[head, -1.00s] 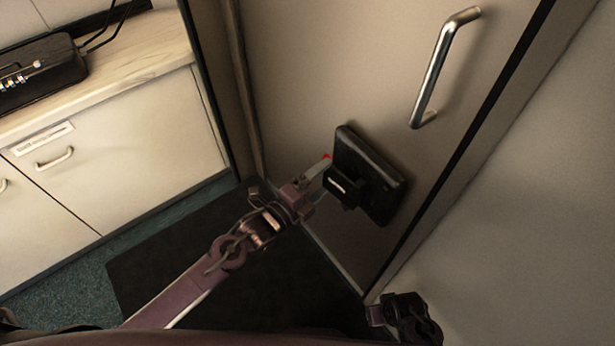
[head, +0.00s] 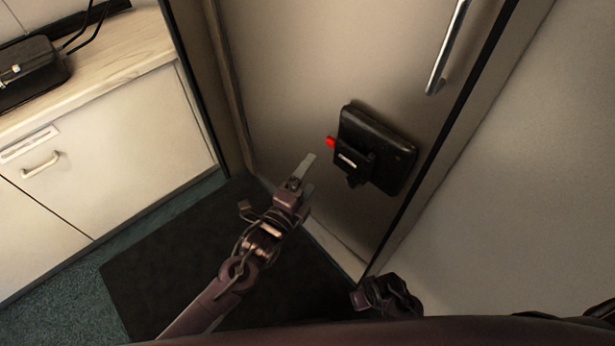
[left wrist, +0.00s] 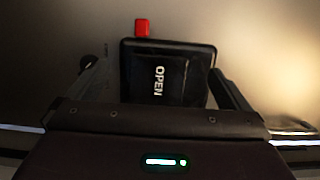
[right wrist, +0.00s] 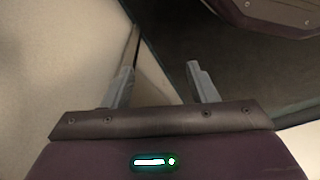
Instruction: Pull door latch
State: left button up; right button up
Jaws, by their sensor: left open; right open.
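The black door latch (head: 392,150) is a box on the beige door, with a red tab (head: 331,142) on its left side. In the left wrist view its black paddle marked OPEN (left wrist: 180,65) shows between my fingers, with the red tab (left wrist: 142,27) above. My left gripper (head: 308,174) is open and empty, left of and below the latch, with a visible gap to it. My right gripper (right wrist: 159,68) is open and empty; its arm end shows low in the head view (head: 385,297), below the latch near the wall. Its fingers are hidden there.
A metal bar handle (head: 447,45) is on the door (head: 290,80) above the latch. A plain wall (head: 530,180) stands at the right. A cabinet (head: 120,140) with a wooden top stands at the left. A dark mat (head: 165,265) lies on the floor.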

pick_arm(q)
jog(key=v, duration=0.7)
jog(key=shift+s, duration=0.2)
pick_arm(e)
jog(key=shift+s+d+f, duration=0.1)
jog(key=shift+d+f, duration=0.1)
jog(key=shift+f, duration=0.25)
jog(key=shift+s+d+f, duration=0.1)
jog(key=shift+d+f, duration=0.05)
jog(key=shift+f, duration=0.3)
pick_arm(q)
jog(key=shift+a, duration=0.15)
